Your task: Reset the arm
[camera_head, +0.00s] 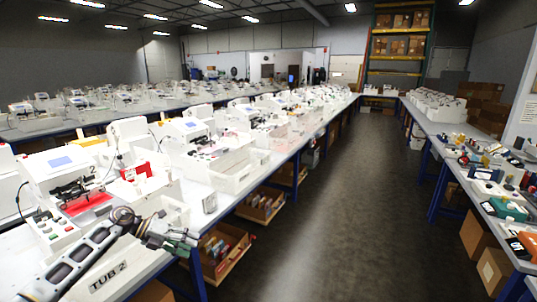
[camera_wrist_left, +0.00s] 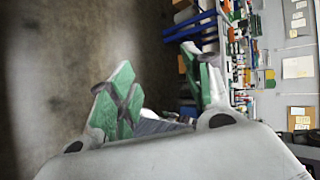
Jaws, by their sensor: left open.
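My left arm comes in from the lower left in the head view. Its gripper (camera_head: 178,241) is open and empty, over the front edge of the long white table (camera_head: 150,268). The two green-and-grey fingers show apart in the left wrist view (camera_wrist_left: 158,85), with nothing between them. A white machine (camera_head: 60,170) with a blue screen and a red patch stands on the table behind my arm. My right gripper is out of view.
White machines (camera_head: 190,135) line the table into the distance. Below it are wooden crates (camera_head: 215,250) with items in them. A dark floor aisle (camera_head: 330,220) is clear. A right-hand table (camera_head: 455,150) holds many small objects; cardboard boxes (camera_head: 494,272) stand below it.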

